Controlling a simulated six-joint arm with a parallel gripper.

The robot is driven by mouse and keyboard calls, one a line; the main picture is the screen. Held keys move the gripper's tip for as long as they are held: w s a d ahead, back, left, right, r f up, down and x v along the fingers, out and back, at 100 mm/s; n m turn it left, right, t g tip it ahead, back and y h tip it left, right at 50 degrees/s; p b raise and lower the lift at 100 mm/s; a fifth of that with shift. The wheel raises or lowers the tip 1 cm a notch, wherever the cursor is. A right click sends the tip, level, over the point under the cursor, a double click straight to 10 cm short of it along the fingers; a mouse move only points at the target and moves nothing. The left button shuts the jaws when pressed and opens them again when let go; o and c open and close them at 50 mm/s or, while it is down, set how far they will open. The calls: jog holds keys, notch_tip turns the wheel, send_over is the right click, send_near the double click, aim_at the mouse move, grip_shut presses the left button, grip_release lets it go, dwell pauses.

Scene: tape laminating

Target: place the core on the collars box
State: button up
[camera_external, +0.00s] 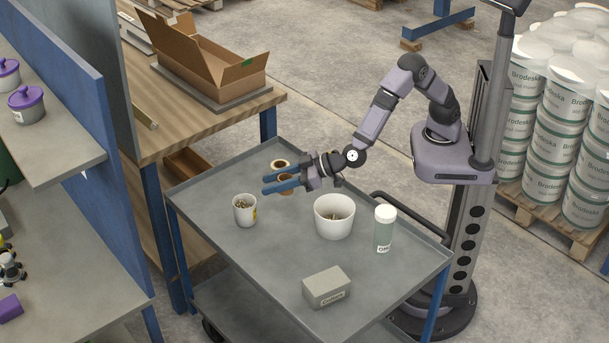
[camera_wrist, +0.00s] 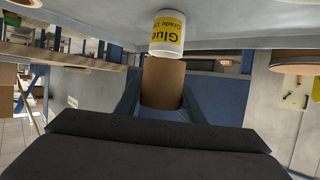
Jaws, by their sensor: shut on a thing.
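My gripper (camera_external: 282,186) has blue fingers and is shut on a brown cardboard core (camera_external: 287,186), near the back left of the grey cart top. In the wrist view the core (camera_wrist: 163,82) sits between the fingers, which hide part of it. I cannot tell how far it is above the cart. The collars box (camera_external: 326,287), small, grey and labelled, lies at the front of the cart with a bare top, well away from my gripper.
A white glue cup (camera_external: 244,210) with a yellow label stands near my gripper; it also shows in the wrist view (camera_wrist: 167,35). A white bowl (camera_external: 334,217) and a white-capped bottle (camera_external: 384,229) stand between my gripper and the box's right side. The cart's front left is clear.

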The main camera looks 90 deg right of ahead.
jog(key=s+a+r+n+g+y+p, duration=0.1)
jog(key=a+r+n+y+p, duration=0.1)
jog(key=a, duration=0.4)
jog(key=s+a+r+n+y+p, duration=0.1)
jog(key=s+a+r+n+y, duration=0.15)
jog(key=a, duration=0.35)
jog(key=n+g+y+p, duration=0.2)
jog(key=n+g+y, duration=0.6)
jog(key=n+g, duration=0.15)
send_over(330, 284)
jog(key=shift+s+a+r+t+h, duration=0.1)
jog(key=shift+a+r+t+h, duration=0.05)
jog(key=shift+r+t+h, duration=0.15)
jog(key=shift+t, duration=0.35)
jog(key=shift+f+p, duration=0.4)
jog(key=shift+f, duration=4.65)
